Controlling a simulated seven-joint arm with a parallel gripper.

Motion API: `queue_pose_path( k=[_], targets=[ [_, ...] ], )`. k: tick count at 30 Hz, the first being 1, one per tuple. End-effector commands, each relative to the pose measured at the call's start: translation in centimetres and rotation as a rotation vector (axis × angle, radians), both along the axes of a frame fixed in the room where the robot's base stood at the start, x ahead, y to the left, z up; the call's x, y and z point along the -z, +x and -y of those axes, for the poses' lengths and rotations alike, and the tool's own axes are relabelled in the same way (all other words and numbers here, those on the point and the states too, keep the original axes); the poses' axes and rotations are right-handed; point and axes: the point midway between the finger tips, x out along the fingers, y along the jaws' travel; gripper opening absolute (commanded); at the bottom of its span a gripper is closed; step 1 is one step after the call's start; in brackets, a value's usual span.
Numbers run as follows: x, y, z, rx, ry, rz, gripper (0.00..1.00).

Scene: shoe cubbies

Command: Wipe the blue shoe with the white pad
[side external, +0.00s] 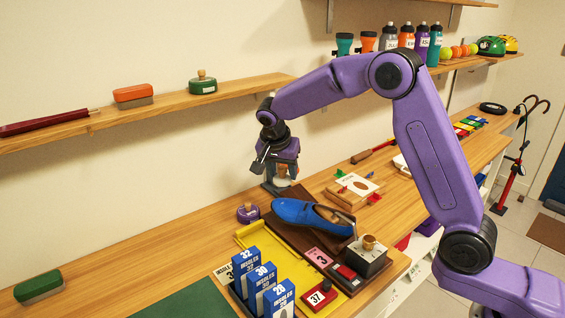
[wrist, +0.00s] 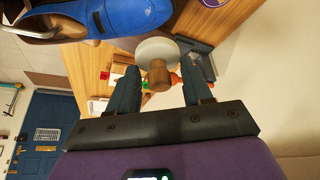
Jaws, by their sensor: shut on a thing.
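The blue shoe (side external: 312,217) lies on a dark brown board (side external: 290,240) on the bench; it also shows upper left in the wrist view (wrist: 105,18). My gripper (side external: 279,182) is above the bench, behind and slightly left of the shoe, apart from it. In the wrist view my gripper (wrist: 158,74) is shut on the wooden knob of the white pad (wrist: 157,49), a round disc beyond the fingertips. The pad is hard to make out in the side view.
A purple tin (side external: 248,213) stands left of the shoe. A wooden block with a card (side external: 353,190) lies behind. The left bench is mostly clear.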

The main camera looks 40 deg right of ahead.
Motion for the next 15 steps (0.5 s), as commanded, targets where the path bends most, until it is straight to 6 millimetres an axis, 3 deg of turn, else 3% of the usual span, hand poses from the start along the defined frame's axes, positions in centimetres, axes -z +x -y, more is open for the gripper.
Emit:
queue_pose_path(
  k=[15],
  targets=[
    [5.4,-0.1,0.0,-0.001,-0.002,-0.005,0.21]
  ],
)
